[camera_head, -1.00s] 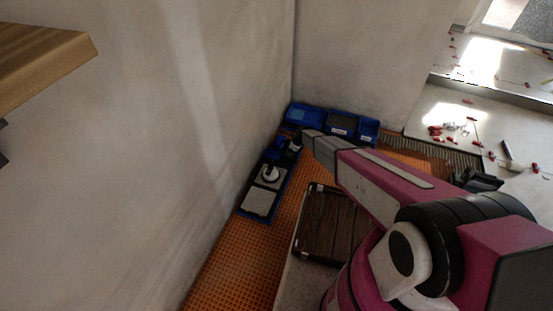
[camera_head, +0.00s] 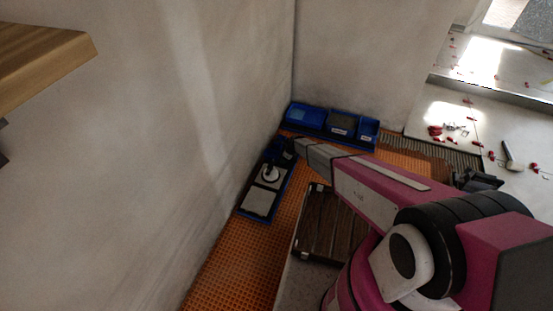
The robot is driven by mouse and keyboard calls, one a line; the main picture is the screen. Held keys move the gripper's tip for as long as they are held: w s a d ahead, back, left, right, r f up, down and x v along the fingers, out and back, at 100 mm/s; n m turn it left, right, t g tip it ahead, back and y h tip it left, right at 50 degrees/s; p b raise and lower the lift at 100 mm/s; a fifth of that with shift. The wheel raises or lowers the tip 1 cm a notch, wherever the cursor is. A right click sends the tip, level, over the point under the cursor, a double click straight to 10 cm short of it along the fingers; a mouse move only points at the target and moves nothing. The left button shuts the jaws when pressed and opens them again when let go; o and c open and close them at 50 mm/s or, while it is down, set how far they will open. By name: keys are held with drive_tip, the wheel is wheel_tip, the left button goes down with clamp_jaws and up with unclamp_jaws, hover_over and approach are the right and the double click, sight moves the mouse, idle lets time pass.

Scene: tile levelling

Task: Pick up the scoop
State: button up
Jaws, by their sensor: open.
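I cannot make out a scoop for certain. A blue tray (camera_head: 246,214) on the floor along the left wall holds grey flat pieces (camera_head: 260,200) and a small white round item (camera_head: 271,174). A dark blue object (camera_head: 274,149) stands at the tray's far end. My pink arm reaches from the lower right toward that end. My gripper (camera_head: 289,147) is a small dark shape at the arm's tip, close beside the blue object in the picture. It is open; its fingers are hard to see, and contact cannot be told.
Blue bins (camera_head: 304,115) stand in the far corner. Orange matting (camera_head: 225,268) covers the floor by the wall. A dark slatted crate (camera_head: 322,225) stands beneath my arm. Pale tiles with red clips (camera_head: 437,130) lie at right. A wooden shelf (camera_head: 45,58) juts out upper left.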

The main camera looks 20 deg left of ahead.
clamp_jaws()
drive_tip(key=shift+r, duration=0.15)
